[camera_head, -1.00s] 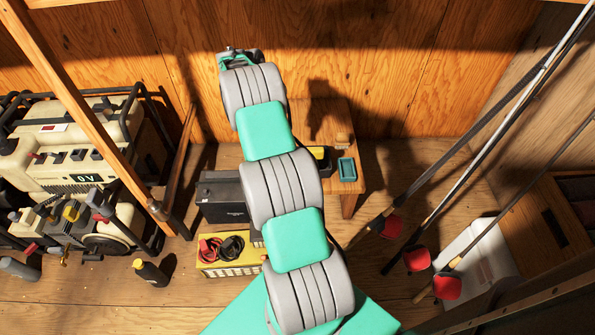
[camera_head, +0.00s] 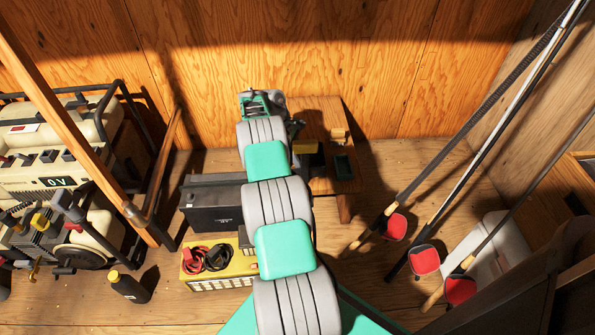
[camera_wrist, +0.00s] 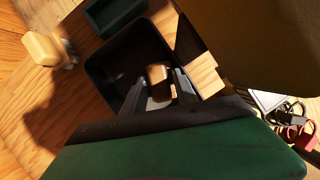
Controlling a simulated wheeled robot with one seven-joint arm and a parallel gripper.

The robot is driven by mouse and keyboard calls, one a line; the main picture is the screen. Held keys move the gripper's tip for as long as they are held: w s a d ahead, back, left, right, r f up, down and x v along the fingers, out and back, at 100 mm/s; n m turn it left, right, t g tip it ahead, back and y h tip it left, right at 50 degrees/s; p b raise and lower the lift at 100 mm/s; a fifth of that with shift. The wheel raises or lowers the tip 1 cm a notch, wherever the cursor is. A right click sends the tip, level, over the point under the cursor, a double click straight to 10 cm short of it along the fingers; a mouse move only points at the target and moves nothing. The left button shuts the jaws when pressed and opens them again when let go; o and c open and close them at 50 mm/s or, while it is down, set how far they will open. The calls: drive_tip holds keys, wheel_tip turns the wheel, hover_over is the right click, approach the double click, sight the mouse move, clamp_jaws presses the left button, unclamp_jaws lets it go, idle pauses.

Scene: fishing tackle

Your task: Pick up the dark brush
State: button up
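My gripper (camera_wrist: 158,92) points down into a dark open-topped container in the wrist view. Its two grey fingers stand apart. A small block with a tan top and dark side (camera_wrist: 158,73) shows between or just beyond the fingertips; contact cannot be told. It may be the dark brush, but no bristles show. The dark container (camera_wrist: 100,68) stands on the small wooden table (camera_wrist: 62,88). In the head view the table (camera_head: 318,114) is at centre, and my arm hides most of the gripper and the container.
A dark green tray (camera_head: 343,168) and a pale wooden piece (camera_head: 338,133) lie on the table. A large tan-yellow surface (camera_wrist: 260,45) is close on the right in the wrist view. A black battery (camera_head: 212,219) and a yellow box with cables (camera_head: 228,270) stand left of my arm.

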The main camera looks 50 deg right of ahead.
drive_tip(key=shift+r, duration=0.1)
clamp_jaws()
idle(0.4)
wheel_tip(320, 180, up, 28)
drive_tip(key=p, duration=2.1)
drive_tip(key=shift+c, duration=1.8)
unclamp_jaws()
drive_tip(key=shift+w+a, duration=0.1)
clamp_jaws()
